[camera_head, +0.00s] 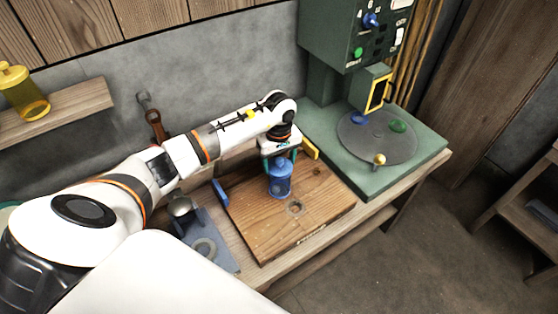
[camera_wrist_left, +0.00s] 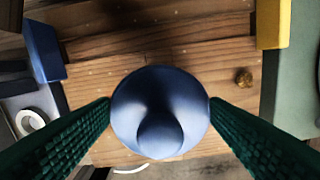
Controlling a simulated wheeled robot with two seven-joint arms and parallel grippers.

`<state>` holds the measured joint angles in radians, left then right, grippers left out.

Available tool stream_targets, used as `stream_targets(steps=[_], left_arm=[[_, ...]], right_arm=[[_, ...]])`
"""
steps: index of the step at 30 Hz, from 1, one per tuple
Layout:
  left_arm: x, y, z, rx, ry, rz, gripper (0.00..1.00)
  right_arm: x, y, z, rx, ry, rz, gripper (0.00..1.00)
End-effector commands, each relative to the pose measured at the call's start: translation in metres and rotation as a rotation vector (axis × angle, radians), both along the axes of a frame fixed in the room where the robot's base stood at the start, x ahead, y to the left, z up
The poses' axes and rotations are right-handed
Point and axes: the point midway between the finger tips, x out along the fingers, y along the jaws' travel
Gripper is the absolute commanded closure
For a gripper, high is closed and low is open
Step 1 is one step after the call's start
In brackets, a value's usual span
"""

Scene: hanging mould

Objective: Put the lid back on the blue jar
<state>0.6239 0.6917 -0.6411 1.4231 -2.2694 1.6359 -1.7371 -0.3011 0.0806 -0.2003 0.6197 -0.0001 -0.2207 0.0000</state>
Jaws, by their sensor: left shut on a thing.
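The blue jar (camera_head: 279,184) stands upright on a wooden board, under my left gripper (camera_head: 280,155). The blue lid (camera_head: 281,164), domed with a round knob, is at the top of the jar. In the left wrist view, the lid (camera_wrist_left: 160,85) sits between the two green fingers of my left gripper (camera_wrist_left: 160,105), which are shut on it. The lid hides the jar in that view. I cannot tell whether the lid is fully seated on the rim or slightly above it. My right gripper is not in view.
The wooden board (camera_head: 252,226) has a blue block (camera_head: 220,193) and a yellow block (camera_head: 310,148) at its edges. A blue-grey tray (camera_head: 222,258) holds a ring. A green machine with a round plate (camera_head: 376,150) stands right. A yellow jar (camera_head: 24,93) sits on a shelf.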

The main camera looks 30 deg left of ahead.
Motion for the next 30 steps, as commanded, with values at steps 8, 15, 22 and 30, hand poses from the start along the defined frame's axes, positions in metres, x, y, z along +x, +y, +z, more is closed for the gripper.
stream_targets(steps=[8,15,22,30], left_arm=[[0.0001,-0.0002,0.0003,0.001,-0.001,0.0,0.55],[0.0,-0.0004,0.0001,0.0,0.0,0.0,0.55],[0.0004,-0.0006,-0.0002,0.0,-0.002,0.0,0.55],[-0.0001,-0.0008,0.0002,0.0,0.0,0.0,0.55]], right_arm=[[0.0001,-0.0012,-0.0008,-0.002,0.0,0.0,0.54],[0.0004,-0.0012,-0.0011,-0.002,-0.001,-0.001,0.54],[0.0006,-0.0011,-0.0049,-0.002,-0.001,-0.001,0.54],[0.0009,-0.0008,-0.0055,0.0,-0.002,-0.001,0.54]])
